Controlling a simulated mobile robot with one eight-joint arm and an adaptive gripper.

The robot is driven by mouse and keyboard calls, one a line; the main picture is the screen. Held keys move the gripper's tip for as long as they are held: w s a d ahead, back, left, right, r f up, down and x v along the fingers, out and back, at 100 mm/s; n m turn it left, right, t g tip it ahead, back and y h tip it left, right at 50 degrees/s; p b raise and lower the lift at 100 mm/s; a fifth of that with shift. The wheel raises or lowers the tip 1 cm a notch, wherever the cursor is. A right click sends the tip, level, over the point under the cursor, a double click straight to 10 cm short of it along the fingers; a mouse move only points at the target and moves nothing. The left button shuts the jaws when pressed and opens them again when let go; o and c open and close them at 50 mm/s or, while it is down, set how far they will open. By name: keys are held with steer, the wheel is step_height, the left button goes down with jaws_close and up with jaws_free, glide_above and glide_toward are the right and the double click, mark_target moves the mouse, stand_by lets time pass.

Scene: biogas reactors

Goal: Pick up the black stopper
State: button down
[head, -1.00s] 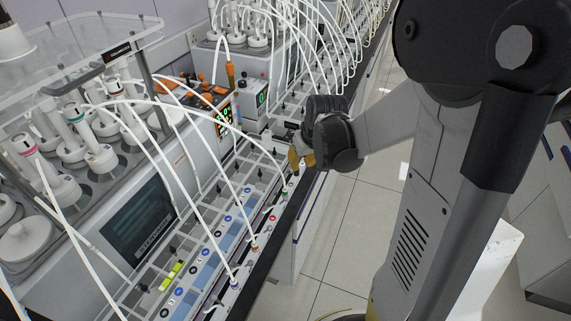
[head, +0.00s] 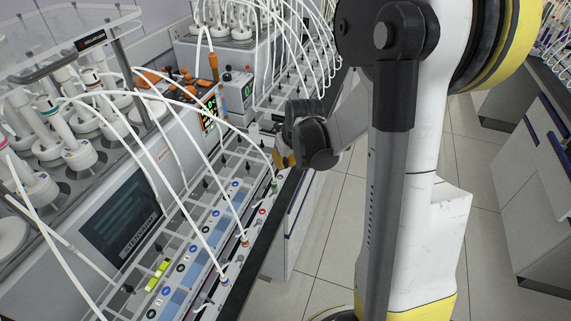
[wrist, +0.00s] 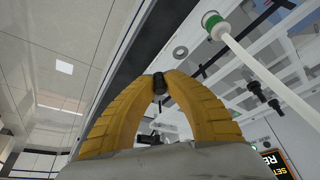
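In the wrist view, a small black stopper (wrist: 160,83) sits between the tips of my gripper's (wrist: 161,78) two yellow fingers. The tips close in on it from both sides and look shut on it. Its lower part is partly hidden by the fingers. In the head view, my gripper (head: 283,160) is at the front edge of the bench, beside the rack (head: 207,232). The held stopper cannot be made out there.
A white tube with a green-ringed cap (wrist: 212,25) runs close to the fingers. Other black stoppers (wrist: 262,92) stand nearby. White tubes arch over the rack, with a reactor and its screen (head: 120,220) behind. The floor aisle (head: 330,230) right of the bench is clear.

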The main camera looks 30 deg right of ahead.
mark_target(288, 167)
steer(key=shift+r, duration=0.5)
steer(key=r, duration=0.1)
steer(key=r+p, duration=0.2)
steer(key=r, duration=0.1)
steer(key=shift+s+d, duration=0.3)
steer(key=shift+s, duration=0.05)
steer(key=s+d+r+p, duration=0.3)
steer(key=s+d+r, duration=0.3)
steer(key=s, duration=0.2)
steer(key=shift+s+d+p, duration=0.25)
steer(key=shift+s+p, duration=0.05)
steer(key=shift+r, duration=0.2)
steer(key=shift+r+p, duration=1.2)
steer(key=shift+r, duration=0.15)
